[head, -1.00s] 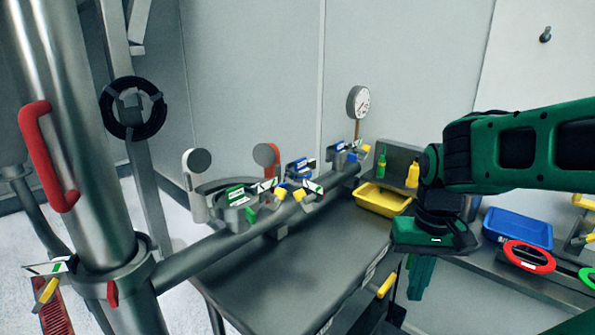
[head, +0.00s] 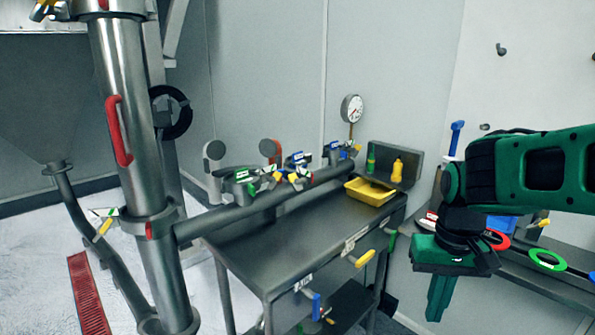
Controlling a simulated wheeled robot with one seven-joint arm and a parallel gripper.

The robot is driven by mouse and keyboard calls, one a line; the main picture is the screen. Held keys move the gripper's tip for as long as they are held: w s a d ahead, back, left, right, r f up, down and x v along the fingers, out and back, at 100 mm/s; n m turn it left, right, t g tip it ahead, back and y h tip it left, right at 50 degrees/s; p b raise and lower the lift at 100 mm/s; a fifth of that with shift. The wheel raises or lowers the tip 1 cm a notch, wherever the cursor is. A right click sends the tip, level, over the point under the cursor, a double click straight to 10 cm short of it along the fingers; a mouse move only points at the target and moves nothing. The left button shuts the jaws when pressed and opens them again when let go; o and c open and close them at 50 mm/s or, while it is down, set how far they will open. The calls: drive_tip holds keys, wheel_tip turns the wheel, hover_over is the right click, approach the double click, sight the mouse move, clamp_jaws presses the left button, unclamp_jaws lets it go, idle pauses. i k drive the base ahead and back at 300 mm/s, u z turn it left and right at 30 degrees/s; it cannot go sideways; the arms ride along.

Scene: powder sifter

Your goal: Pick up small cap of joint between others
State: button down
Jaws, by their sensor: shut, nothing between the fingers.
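A horizontal steel pipe (head: 255,205) carries several joints with clamps. A green-labelled joint (head: 240,180) is nearest the upright pipe, and a blue-labelled joint (head: 298,162) is farther along. Beside them stand a grey round-headed piece (head: 213,150) and a red-and-grey round-headed piece (head: 270,150). I cannot tell which small part is the cap between the others. My gripper (head: 439,298) is shut and empty, pointing down at the right, well apart from the joints.
A grey metal table (head: 300,245) stands under the pipe, with a yellow tray (head: 370,192) on it. An upright steel pipe with a red handle (head: 118,130) stands at left. A pressure gauge (head: 351,108) rises behind. A shelf with coloured tools (head: 545,262) is at right.

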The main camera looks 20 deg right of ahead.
sight(298, 159)
drive_tip(key=z, duration=0.3)
drive_tip(key=i, duration=0.9)
drive_tip(key=z, duration=0.35)
drive_tip(key=k, duration=0.45)
drive_tip(key=z, duration=2.05)
